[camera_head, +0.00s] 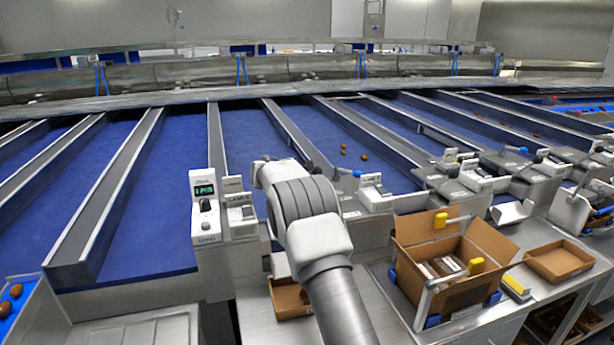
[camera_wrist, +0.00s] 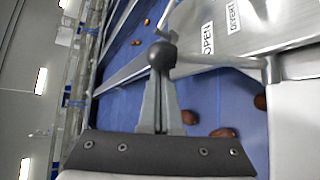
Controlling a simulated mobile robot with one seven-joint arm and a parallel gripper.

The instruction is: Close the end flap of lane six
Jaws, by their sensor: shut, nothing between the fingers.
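In the wrist view my gripper (camera_wrist: 161,82) is shut with its fingers together and empty. A dark ball knob (camera_wrist: 161,55) shows right at the fingertips; I cannot tell whether they touch. The knob sits on a grey lever (camera_wrist: 215,62) that runs right to a post beside a metal plate (camera_wrist: 270,30) marked OPEN and DIVERT. Blue lane floor (camera_wrist: 205,95) with several brown dates (camera_wrist: 223,132) lies behind the fingers. In the head view my arm hides the gripper and the lane end in front of it. The flap itself is not clearly visible, and I cannot read its lane number.
In the head view, blue lanes (camera_head: 150,185) with grey dividers run to the back. Control boxes (camera_head: 205,208) stand at the lane ends. An open cardboard carton (camera_head: 410,268) and a shallow box (camera_head: 560,262) are on the steel bench at right.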

